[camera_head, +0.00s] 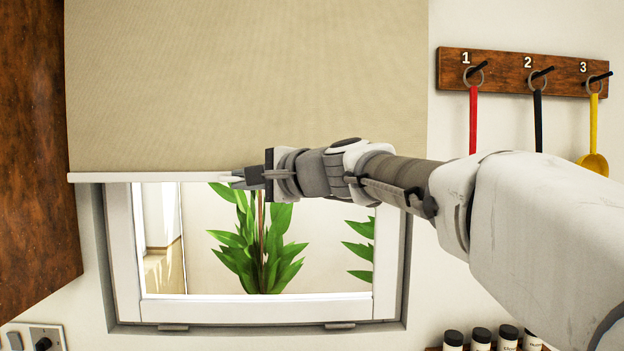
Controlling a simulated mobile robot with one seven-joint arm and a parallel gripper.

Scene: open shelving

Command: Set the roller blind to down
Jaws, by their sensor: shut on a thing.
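The beige roller blind (240,80) hangs over the upper part of the window. Its white bottom bar (140,177) runs level across the top of the uncovered glass. My gripper (236,178) comes in from the right and is shut on the bottom bar near its middle. My gripper and arm hide the bar's right part. Below the bar, the white window frame (255,309) and the glass stay uncovered, with a green plant (262,245) behind.
A wooden panel (35,150) stands at the left edge. A numbered hook rack (525,72) with red, black and yellow hanging utensils is at the upper right. A wall socket (44,338) is at the lower left.

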